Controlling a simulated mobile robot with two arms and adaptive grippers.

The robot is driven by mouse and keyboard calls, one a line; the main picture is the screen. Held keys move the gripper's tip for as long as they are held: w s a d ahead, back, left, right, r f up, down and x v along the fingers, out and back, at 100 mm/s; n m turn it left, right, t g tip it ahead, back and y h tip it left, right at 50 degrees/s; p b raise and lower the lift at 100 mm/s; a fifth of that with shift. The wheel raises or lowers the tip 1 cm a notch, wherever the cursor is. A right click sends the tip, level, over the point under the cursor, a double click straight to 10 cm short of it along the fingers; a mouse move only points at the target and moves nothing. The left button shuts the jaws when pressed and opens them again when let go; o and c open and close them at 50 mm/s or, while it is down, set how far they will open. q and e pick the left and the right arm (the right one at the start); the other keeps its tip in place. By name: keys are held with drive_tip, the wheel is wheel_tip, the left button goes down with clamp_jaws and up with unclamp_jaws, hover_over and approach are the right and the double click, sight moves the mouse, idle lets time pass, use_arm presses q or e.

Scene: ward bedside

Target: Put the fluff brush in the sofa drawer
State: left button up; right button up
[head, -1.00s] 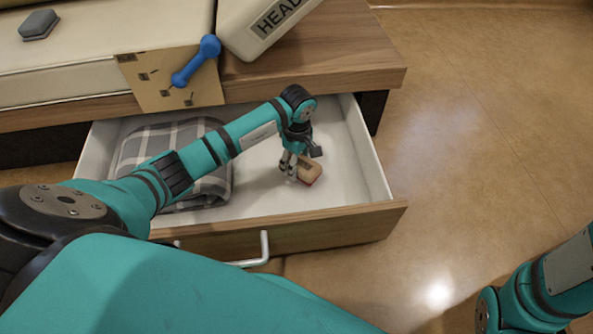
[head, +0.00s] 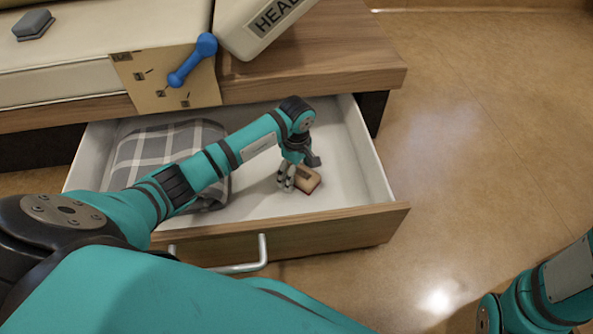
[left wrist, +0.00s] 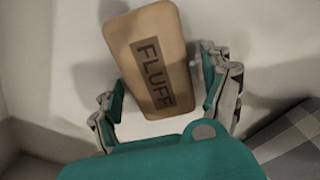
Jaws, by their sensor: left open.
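The fluff brush (head: 308,180) is a small tan block with a reddish underside. It lies inside the open sofa drawer (head: 345,165), on the white floor right of centre. In the left wrist view the brush (left wrist: 148,55) shows its "FLUFF" label, and its lower end lies between the spread fingers. My left gripper (head: 287,180) is open at the brush in the head view, and its fingers (left wrist: 168,100) stand apart from the brush sides in the wrist view. My right gripper is out of view; only part of that arm shows at the lower right.
A folded grey plaid blanket (head: 170,150) fills the drawer's left part. The drawer front has a metal handle (head: 262,252). The floor at right is clear.

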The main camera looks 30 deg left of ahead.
use_arm(q)
wheel_tip(320, 180, up, 12)
drive_tip(key=p, duration=0.7)
drive_tip(key=shift+r+p, duration=0.15)
drive_tip(key=shift+p, duration=0.25)
